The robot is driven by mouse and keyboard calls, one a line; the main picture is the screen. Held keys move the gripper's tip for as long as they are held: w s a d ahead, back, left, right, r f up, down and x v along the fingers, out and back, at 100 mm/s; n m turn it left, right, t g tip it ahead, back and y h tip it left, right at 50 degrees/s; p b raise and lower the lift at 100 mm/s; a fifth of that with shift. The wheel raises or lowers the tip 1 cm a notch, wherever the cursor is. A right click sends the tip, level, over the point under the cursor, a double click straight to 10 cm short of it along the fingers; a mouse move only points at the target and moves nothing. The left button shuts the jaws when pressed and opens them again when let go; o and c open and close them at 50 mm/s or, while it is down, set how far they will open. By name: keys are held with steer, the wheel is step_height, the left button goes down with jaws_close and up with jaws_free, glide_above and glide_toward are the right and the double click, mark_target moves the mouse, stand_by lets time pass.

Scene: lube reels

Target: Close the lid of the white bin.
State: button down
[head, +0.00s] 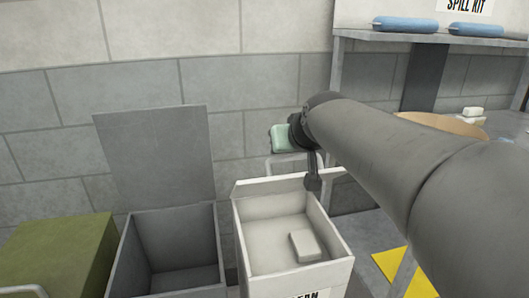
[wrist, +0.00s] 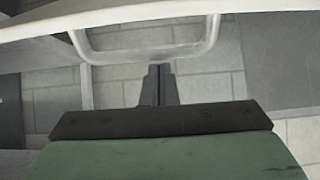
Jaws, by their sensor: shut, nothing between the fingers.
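The white bin (head: 247,232) stands open in the head view, with a small white block (head: 305,245) inside. Its lid (head: 283,185) shows as a narrow pale strip along the back rim, with a loop handle (head: 290,158) above it. My gripper (head: 313,184) points down just above the bin's back edge, by the right part of the lid. In the wrist view my gripper (wrist: 158,70) is shut and empty, its tips beside the handle (wrist: 150,53) under a pale edge (wrist: 150,14). I cannot tell whether they touch.
A grey bin (head: 122,262) with its lid (head: 155,155) raised stands to the left, beside an olive bin (head: 60,250). A brick wall (head: 270,80) is close behind. A shelf unit (head: 337,75) stands at the right, near my arm. A yellow patch (head: 392,263) lies on the floor.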

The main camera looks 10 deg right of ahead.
steer(key=shift+s+d+f+b, duration=0.15)
steer(key=shift+s+f+b, duration=0.8)
steer(key=shift+s, duration=0.2)
